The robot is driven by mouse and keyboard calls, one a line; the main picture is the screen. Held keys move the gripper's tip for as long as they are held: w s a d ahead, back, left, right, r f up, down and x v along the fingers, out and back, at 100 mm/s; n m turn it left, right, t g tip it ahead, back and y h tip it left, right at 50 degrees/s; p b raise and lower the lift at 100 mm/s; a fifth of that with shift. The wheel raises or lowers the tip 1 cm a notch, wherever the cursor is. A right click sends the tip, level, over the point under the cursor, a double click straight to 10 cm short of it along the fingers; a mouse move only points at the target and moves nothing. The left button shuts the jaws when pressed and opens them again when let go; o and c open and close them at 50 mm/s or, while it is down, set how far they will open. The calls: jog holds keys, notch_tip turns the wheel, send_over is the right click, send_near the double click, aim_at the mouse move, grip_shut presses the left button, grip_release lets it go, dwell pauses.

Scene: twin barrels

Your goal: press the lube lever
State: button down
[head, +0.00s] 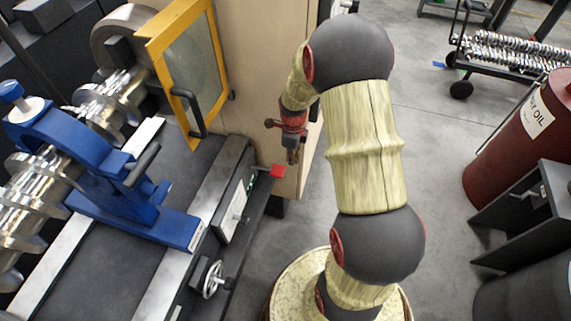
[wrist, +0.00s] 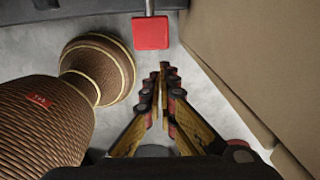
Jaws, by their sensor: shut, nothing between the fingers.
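A lever with a red square end (head: 277,171) sticks out from the side of the lathe-like machine, at its front edge. In the wrist view the red end (wrist: 151,33) shows at the top centre on a thin grey rod. My gripper (head: 292,158) points down close to the red end in the head view. In the wrist view my gripper (wrist: 163,70) is shut and empty, with its fingertips just below the red end in the picture. A gap shows between them there; their height difference cannot be told.
A beige cabinet panel (head: 265,80) stands close beside my gripper, and fills the right of the wrist view (wrist: 240,60). A yellow-framed guard (head: 188,70), a blue steady rest (head: 95,150) and a handwheel (head: 213,279) are on the machine. A red oil barrel (head: 520,145) stands right.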

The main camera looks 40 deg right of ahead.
jog(key=r, duration=0.2)
jog(key=s+r, duration=0.1)
jog(key=r, duration=0.1)
jog(key=shift+s+d+p, duration=0.1)
jog(key=shift+d+p, duration=0.25)
jog(key=shift+d, duration=0.05)
dwell(1.5)
